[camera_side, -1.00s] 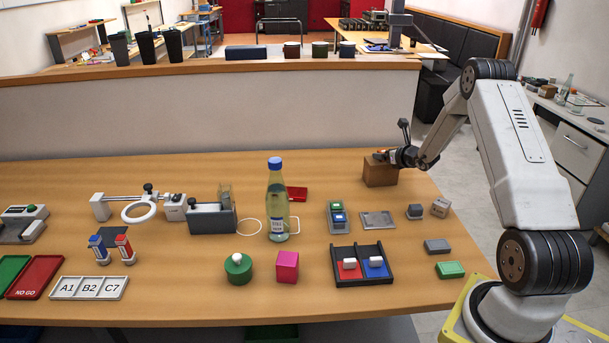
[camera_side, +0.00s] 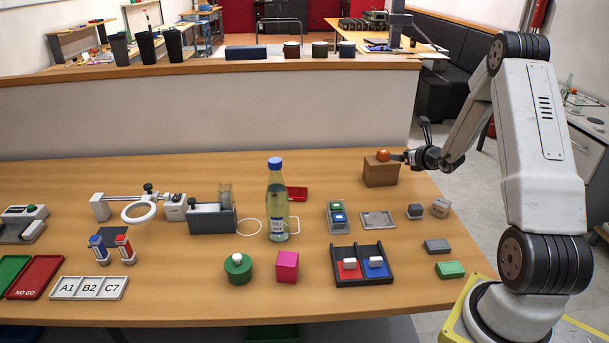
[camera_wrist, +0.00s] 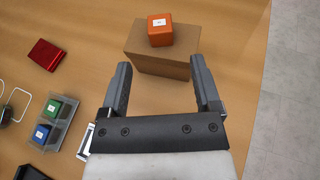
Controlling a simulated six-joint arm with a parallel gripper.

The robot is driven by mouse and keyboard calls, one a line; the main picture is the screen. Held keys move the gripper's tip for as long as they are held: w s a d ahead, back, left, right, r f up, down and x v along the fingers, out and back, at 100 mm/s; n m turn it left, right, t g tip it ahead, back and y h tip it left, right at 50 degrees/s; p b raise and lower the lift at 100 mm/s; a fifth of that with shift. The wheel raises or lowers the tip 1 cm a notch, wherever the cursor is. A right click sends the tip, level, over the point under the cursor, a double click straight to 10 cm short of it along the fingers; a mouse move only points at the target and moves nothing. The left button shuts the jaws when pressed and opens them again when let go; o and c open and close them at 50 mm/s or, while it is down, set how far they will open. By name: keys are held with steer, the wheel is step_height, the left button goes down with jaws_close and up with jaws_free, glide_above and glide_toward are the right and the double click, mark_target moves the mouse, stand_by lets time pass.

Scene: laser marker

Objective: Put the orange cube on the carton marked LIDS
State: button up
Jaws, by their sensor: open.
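The orange cube (camera_side: 383,155) rests on top of the brown carton (camera_side: 380,174) at the back right of the table. In the wrist view the orange cube (camera_wrist: 160,30) sits on the top of the carton (camera_wrist: 165,65), with a small white label on the cube's upper face. No LIDS marking is readable on the faces I see. My gripper (camera_side: 398,157) is just right of the cube, apart from it. In the wrist view my gripper (camera_wrist: 161,75) has its two fingers spread, with nothing between them, short of the cube.
A red box (camera_wrist: 46,55) lies left of the carton. A holder with green and blue blocks (camera_side: 338,217), a metal plate (camera_side: 378,219) and a bottle (camera_side: 277,205) stand nearer the front. The table's right edge is close to the carton.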

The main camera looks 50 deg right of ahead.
steer(key=shift+v, duration=1.95)
steer(key=shift+w, duration=0.1)
steer(key=w+a+n+g+y, duration=0.2)
steer(key=a+n+y, duration=0.2)
steer(key=a+n, duration=0.5)
steer(key=w+a+n+g+y, duration=0.2)
steer(key=a+n+y, duration=0.3)
steer(key=a, duration=0.8)
steer(key=s+a+n+g+h, duration=0.1)
steer(key=s+a+n+g, duration=0.1)
steer(key=a+n, duration=0.3)
steer(key=s+a+n+g+h, duration=0.1)
steer(key=s+a+n, duration=0.4)
steer(key=n, duration=0.7)
steer(key=s+a+r+n+g+h, duration=0.1)
steer(key=s+a+n+g, duration=0.2)
steer(key=a+n, duration=0.4)
steer(key=s+n, duration=0.1)
steer(key=n, duration=0.1)
steer(key=shift+a+n+h, duration=0.2)
steer(key=shift+n+h, duration=0.1)
